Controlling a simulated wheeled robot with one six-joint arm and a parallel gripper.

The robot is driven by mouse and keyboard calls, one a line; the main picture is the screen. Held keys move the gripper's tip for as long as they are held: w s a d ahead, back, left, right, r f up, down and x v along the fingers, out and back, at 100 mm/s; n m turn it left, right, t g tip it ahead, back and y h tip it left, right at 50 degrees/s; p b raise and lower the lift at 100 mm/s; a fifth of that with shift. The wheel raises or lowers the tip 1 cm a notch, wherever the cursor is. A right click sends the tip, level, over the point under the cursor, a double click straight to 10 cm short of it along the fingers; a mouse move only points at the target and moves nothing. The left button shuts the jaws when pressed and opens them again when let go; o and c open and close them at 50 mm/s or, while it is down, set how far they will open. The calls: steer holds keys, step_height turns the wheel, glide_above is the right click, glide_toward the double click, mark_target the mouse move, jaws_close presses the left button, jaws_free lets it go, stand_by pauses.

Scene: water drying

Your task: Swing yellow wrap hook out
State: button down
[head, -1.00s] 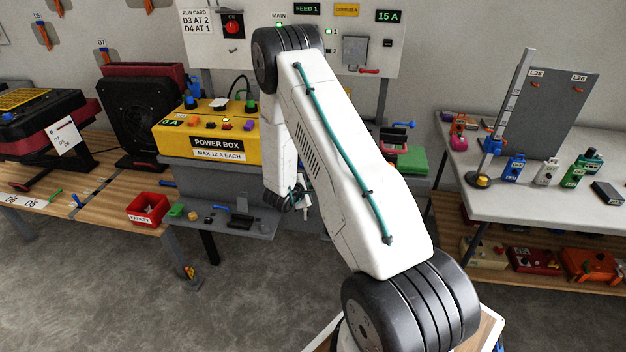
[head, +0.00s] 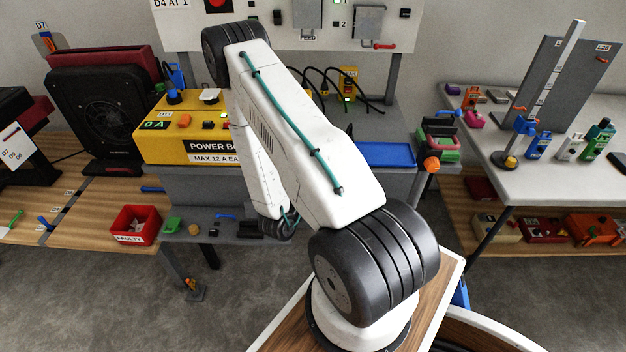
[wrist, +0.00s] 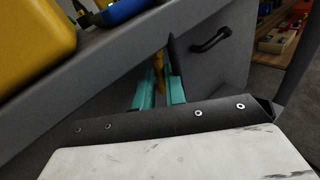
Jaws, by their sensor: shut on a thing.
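In the wrist view, the yellow wrap hook (wrist: 159,72) is a narrow yellow piece against the grey bench front. My gripper (wrist: 160,88) has its two teal fingers on either side of it and is shut on it. The hook's lower part is hidden between the fingers, and a dark finger-like piece stands close beside it. In the head view, my own arm covers the gripper and the hook.
The yellow power box (head: 156,142) stands on the grey bench, with a blue tray (head: 388,154) to its right. A black handle (wrist: 211,40) sticks out from the bench front right of my fingers. A red bin (head: 135,225) stands at left.

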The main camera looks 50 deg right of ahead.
steer(key=shift+w+f+n+h, duration=0.1)
steer(key=shift+w+n+h, duration=0.15)
steer(key=shift+n+h, duration=0.35)
steer(key=shift+w+a, duration=0.1)
steer(key=c, duration=1.7)
jaws_free()
steer(key=shift+a, duration=3.95)
